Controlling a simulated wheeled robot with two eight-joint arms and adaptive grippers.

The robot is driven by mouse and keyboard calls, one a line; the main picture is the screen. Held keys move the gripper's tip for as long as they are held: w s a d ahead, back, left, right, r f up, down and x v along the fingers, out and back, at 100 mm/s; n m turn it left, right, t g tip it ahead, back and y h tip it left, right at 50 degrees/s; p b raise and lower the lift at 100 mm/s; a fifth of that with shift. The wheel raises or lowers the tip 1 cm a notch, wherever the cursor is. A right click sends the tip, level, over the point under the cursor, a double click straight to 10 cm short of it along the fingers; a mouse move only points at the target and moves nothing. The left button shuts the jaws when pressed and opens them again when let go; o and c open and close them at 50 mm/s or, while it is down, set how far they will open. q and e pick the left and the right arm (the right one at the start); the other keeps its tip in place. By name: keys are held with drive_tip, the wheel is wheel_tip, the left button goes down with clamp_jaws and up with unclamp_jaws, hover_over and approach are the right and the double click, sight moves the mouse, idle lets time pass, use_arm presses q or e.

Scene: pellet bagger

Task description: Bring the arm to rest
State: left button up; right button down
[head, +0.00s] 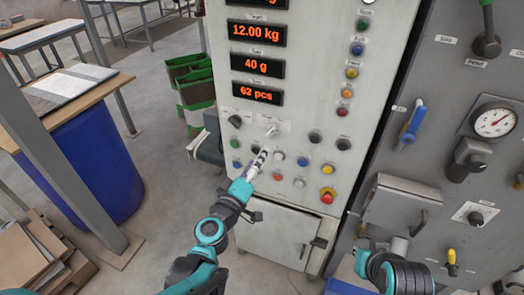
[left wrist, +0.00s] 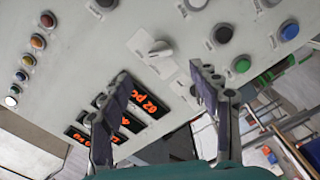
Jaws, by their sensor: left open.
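My left gripper (head: 262,158) is in front of the grey control panel (head: 300,115), among its lower buttons and just below a white selector switch (head: 271,129). In the left wrist view the two fingers of the left gripper (left wrist: 160,82) stand apart with nothing between them. The white selector switch (left wrist: 160,50) shows beyond them. I cannot tell whether the fingertips touch the panel. Part of my right arm (head: 395,272) shows at the bottom right of the head view, but its gripper fingers are not seen.
A grey cabinet with a gauge (head: 494,121) and a projecting box (head: 396,205) stands right. A blue drum (head: 95,160) stands left; open floor lies between.

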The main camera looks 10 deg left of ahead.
use_arm(q)
drive_tip(key=shift+s, duration=0.25)
idle(0.3)
